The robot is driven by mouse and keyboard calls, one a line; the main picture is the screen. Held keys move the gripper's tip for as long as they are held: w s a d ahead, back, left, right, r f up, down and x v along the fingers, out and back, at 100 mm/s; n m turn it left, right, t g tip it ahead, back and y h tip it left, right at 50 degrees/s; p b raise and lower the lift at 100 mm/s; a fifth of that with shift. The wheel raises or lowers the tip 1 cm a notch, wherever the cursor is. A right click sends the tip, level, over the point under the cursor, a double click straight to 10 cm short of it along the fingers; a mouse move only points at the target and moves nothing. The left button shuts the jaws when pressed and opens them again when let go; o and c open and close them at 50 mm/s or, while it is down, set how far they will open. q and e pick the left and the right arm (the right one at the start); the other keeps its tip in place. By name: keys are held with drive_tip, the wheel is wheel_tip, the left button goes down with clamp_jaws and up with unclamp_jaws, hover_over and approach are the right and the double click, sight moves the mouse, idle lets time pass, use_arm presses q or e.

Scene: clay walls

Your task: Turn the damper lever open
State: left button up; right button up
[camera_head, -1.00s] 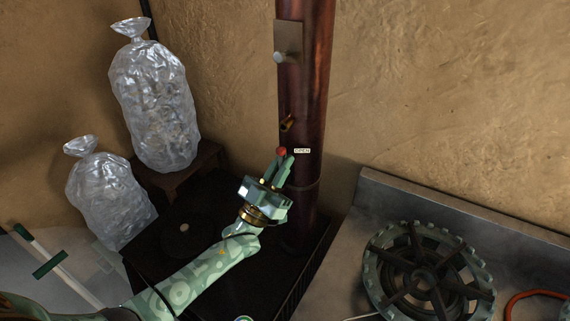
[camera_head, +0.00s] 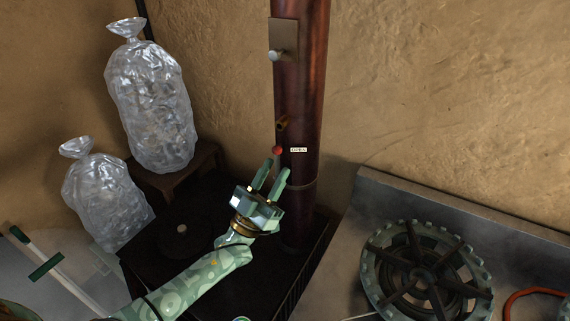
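The damper lever has a red knob (camera_head: 278,150) at its lower end, beside a small "OPEN" label (camera_head: 299,150) on the dark red stovepipe (camera_head: 302,90). A brass-coloured piece (camera_head: 282,124) of the damper shows just above the knob. My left gripper (camera_head: 272,173) is just below the knob, its two fingers spread and pointing up at it. The fingers are apart, with nothing between them, and look clear of the knob. My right gripper is not in view.
A plate with a round knob (camera_head: 275,55) is higher on the pipe. The pipe stands on a dark stove (camera_head: 180,228). Two clear filled bags (camera_head: 150,95) are at the left.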

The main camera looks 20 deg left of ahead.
use_arm(q)
drive_tip(key=b+v, duration=0.2)
drive_tip(key=v, duration=1.1)
drive_tip(key=shift+s, duration=0.1)
